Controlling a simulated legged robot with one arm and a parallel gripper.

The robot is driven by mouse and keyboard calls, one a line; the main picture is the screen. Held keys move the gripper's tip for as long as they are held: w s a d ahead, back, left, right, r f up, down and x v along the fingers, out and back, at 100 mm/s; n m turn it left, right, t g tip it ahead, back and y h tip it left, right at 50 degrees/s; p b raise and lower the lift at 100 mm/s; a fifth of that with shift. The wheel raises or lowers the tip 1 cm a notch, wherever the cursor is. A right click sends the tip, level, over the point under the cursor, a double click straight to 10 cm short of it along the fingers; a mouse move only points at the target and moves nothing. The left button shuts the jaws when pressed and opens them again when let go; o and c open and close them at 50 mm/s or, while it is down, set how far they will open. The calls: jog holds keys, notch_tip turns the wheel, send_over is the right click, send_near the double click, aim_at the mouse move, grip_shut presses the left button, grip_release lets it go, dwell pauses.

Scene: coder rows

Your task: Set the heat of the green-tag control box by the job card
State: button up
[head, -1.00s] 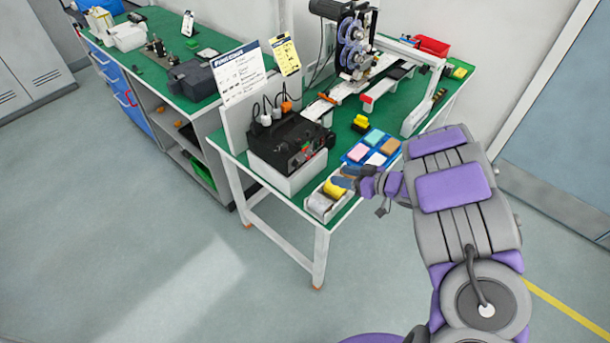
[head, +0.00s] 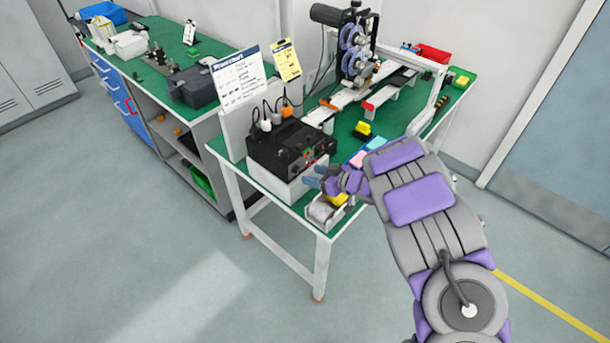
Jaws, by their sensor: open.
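A black control box (head: 278,142) stands on a white block at the near left corner of the green-topped bench. Its front panel (head: 310,155) faces right and bears small controls, one reddish and one green spot; the dial settings are too small to read. A white job card (head: 240,80) with a dark heading stands behind the box; its writing is not legible. A yellow card (head: 286,60) is beside it. My gripper (head: 314,178) is open and empty, just in front of the panel's lower right. I cannot tell whether it touches the box.
White trays with rolls (head: 322,212) lie below my gripper at the bench edge. Coloured pads (head: 357,158) are partly hidden by my arm. A coder machine (head: 354,50) and a yellow-black block (head: 363,130) stand behind. A second bench (head: 150,75) is at left. The floor (head: 130,230) in front is clear.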

aim_at(300, 172)
jog(key=shift+b+x, duration=0.35)
jog(key=shift+x, duration=1.95)
jog(key=shift+r, duration=0.1)
jog(key=c, duration=1)
grip_shut()
